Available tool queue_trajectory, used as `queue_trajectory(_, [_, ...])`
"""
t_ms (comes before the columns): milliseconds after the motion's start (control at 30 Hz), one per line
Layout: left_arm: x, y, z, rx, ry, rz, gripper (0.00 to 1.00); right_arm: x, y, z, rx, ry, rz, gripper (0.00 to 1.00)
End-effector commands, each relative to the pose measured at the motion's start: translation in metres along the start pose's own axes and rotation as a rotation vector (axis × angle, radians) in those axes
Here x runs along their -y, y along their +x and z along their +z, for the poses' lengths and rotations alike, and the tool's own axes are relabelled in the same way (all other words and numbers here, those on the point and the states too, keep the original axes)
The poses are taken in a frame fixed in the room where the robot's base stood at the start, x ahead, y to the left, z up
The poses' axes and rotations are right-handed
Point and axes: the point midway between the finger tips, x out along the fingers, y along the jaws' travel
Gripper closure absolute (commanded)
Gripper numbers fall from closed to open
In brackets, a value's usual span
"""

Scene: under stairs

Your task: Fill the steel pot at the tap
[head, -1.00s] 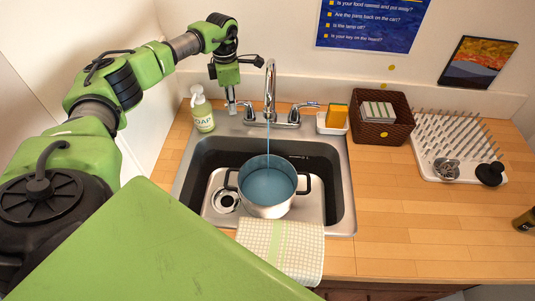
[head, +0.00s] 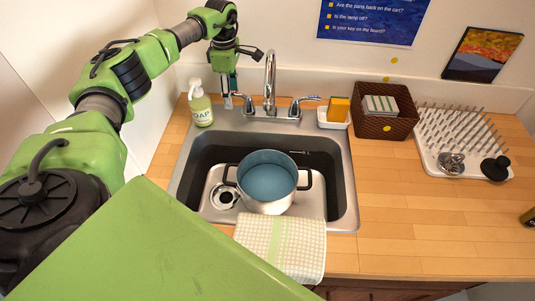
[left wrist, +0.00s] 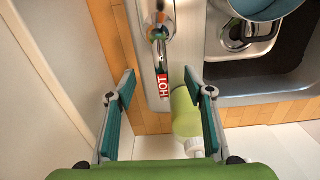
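The steel pot (head: 267,186) stands upright in the sink (head: 184,193), under the spout, with blue water high inside, a little below its rim. Its edge also shows in the left wrist view (left wrist: 262,8). No stream falls from the tap (head: 270,80). My left gripper (head: 229,98) is at the tap's left handle (head: 241,98). In the left wrist view, my left gripper (left wrist: 160,80) is open, its teal fingers apart on either side of the handle marked HOT (left wrist: 162,82), with gaps visible. My right gripper is out of view.
A soap bottle (head: 201,106) stands close left of the handle. A sponge holder (head: 333,122), a brown basket (head: 389,123) and a drying rack (head: 426,153) stand to the right. A checked towel (head: 280,250) hangs over the front edge.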

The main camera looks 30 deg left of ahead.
Motion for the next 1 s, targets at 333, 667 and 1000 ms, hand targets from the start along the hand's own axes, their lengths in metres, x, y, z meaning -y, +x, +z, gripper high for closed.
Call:
queue_trajectory(333, [0.001, 0.0, 0.0, -0.001, -0.002, -0.004, 0.44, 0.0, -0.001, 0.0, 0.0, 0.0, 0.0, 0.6])
queue_trajectory(667, [0.001, -0.033, 0.0, -0.001, -0.002, -0.004, 0.44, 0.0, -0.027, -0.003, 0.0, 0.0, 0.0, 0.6])
queue_trajectory(1000, [0.001, -0.07, 0.0, -0.001, -0.003, -0.005, 0.44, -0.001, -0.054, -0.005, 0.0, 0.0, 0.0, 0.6])
